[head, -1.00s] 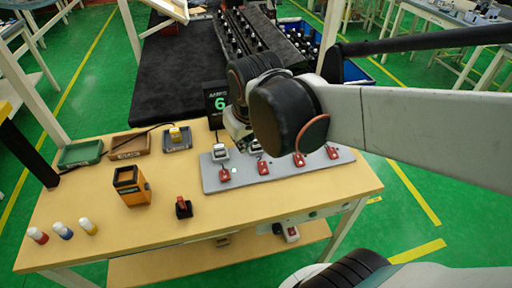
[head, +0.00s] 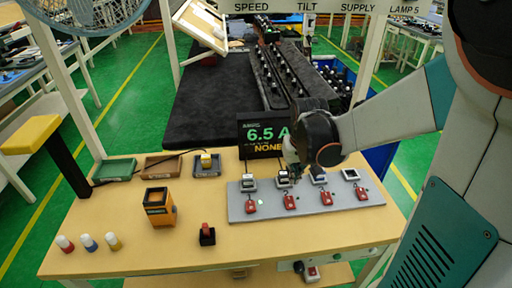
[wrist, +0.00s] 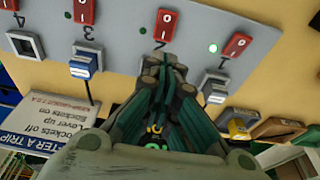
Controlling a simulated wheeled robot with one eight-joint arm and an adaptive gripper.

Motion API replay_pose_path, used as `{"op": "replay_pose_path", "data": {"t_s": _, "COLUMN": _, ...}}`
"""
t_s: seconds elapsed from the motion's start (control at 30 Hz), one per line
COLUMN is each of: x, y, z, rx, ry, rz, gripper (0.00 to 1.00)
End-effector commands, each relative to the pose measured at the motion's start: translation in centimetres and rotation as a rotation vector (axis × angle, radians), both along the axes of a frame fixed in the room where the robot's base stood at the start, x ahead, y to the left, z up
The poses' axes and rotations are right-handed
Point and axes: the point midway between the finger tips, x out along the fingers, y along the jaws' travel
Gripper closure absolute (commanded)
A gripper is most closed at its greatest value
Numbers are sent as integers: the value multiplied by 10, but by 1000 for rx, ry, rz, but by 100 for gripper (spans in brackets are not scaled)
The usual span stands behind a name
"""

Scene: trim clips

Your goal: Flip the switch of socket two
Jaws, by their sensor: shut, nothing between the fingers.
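A grey socket panel (head: 308,205) lies on the table with a row of sockets and red rocker switches. Counting from the left in the head view, the second red switch (head: 290,202) is socket two's; it also shows in the wrist view (wrist: 165,25). My gripper (wrist: 165,66) is shut and empty, its tips just short of that switch in the picture; I cannot tell whether they touch the panel. My gripper hides socket two in the wrist view. The first switch (wrist: 235,45) has a bright green lamp (wrist: 213,48) beside it.
A display (head: 264,135) behind the panel reads 6.5 A and NONE. An orange box (head: 158,206), a red-switched black block (head: 207,235) and small trays (head: 162,167) stand to the left. A printed card (wrist: 50,122) shows in the wrist view.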

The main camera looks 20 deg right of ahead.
Motion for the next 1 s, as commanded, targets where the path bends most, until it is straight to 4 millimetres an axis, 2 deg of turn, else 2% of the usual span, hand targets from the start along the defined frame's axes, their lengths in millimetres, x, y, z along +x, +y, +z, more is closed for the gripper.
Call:
{"op": "replay_pose_path", "data": {"t_s": 0.03, "x": 2, "y": -1, "z": -14, "rx": 0, "ry": 0, "rz": 0, "gripper": 100}}
{"op": "replay_pose_path", "data": {"t_s": 0.1, "x": 5, "y": -1, "z": -28, "rx": 0, "ry": 0, "rz": 1, "gripper": 100}}
{"op": "replay_pose_path", "data": {"t_s": 0.4, "x": 15, "y": -4, "z": -76, "rx": 0, "ry": 0, "rz": 1, "gripper": 100}}
{"op": "replay_pose_path", "data": {"t_s": 0.6, "x": 18, "y": -5, "z": -89, "rx": 0, "ry": -1, "rz": 1, "gripper": 100}}
{"op": "replay_pose_path", "data": {"t_s": 1.0, "x": 18, "y": -5, "z": -90, "rx": 0, "ry": 2, "rz": 2, "gripper": 100}}
